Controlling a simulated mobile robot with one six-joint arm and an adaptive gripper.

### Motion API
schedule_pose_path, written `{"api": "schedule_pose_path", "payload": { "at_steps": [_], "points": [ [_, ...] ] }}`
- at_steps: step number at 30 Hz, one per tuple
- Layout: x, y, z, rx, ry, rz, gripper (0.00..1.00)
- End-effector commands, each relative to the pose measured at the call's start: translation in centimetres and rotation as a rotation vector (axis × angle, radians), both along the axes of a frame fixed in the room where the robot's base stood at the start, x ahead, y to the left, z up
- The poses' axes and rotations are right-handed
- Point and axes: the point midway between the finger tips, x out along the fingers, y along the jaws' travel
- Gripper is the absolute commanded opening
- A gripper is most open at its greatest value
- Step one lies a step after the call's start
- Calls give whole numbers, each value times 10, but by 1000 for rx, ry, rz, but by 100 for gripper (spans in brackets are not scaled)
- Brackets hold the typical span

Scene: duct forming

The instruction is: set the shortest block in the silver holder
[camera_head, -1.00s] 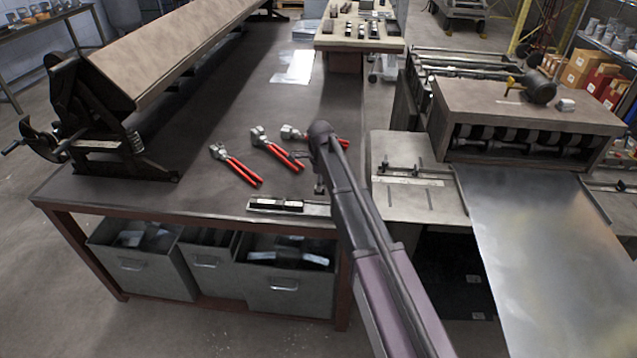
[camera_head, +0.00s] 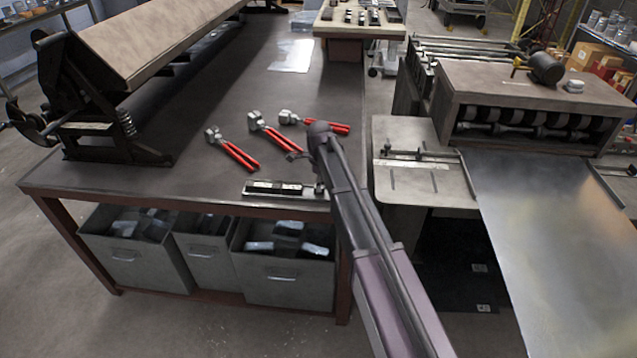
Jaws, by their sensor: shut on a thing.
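The silver holder (camera_head: 311,199) is a low, long tray at the front edge of the bench. A row of dark blocks (camera_head: 273,187) with pale marks sits in it, toward its left and middle. My gripper (camera_head: 320,188) is small and mostly hidden by my own arm, at the right end of the holder. It is shut on a block, but the block is too small and covered to make out. I cannot tell whether it touches the holder, nor compare block heights.
Several red-handled hand tools (camera_head: 239,155) lie on the bench (camera_head: 210,180) behind the holder. A long bending machine (camera_head: 150,50) stands at the left. Grey bins (camera_head: 280,285) sit under the bench. A roller machine (camera_head: 530,110) with a metal sheet (camera_head: 560,235) is at the right.

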Motion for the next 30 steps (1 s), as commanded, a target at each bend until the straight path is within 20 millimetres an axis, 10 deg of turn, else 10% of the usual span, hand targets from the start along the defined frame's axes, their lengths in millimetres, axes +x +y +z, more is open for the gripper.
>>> {"api": "schedule_pose_path", "payload": {
  "at_steps": [21, 22, 24, 30],
  "points": [
    [0, 1, -6, 0, 0, 1, 0],
    [0, 1, -6, 0, 0, 1, 60],
    [0, 1, -6, 0, 0, 1, 80],
    [0, 1, -6, 0, 0, 2, 91]
  ]
}}
